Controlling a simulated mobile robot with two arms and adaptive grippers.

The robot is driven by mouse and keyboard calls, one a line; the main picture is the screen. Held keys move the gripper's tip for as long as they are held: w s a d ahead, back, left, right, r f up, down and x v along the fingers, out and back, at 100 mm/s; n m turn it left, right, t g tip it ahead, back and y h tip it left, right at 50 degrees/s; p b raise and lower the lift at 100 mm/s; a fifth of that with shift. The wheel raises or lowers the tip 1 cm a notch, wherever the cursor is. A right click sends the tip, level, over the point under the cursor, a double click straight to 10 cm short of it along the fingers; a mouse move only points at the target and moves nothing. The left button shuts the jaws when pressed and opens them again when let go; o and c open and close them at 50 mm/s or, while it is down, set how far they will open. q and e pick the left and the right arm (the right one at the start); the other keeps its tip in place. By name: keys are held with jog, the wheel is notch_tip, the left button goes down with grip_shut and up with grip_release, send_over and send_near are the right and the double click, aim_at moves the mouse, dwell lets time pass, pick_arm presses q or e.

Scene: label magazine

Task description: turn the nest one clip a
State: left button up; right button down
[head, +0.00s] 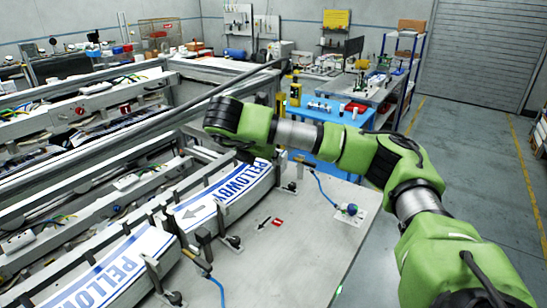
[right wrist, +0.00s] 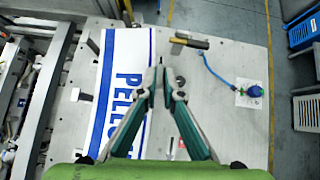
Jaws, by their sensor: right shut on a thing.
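My right gripper (right wrist: 160,88) is shut at the right edge of a white label sheet with blue stripes and lettering (right wrist: 125,65) in the right wrist view. A small dark upright piece (right wrist: 161,62) shows at its tips, apparently the clip it holds; most of it is hidden by the fingers. In the head view my right gripper (head: 246,156) points down over the far end of the nearer-right label nest, whose labels (head: 238,187) read PELLOWBY. A black clip (head: 233,241) stands beside this nest. My left gripper is not in view.
A second label nest (head: 115,272) lies at the lower left. A blue cable ends in a blue-knobbed fitting (head: 347,210) on the grey plate (head: 290,255). A dark and tan bar clip (right wrist: 190,42) sits past the fingertips.

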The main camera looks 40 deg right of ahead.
jog(key=shift+f, duration=0.2)
jog(key=c, duration=2.4)
grip_release()
jog(key=shift+o, duration=1.1)
jog(key=shift+r, duration=0.15)
jog(key=v, duration=1.2)
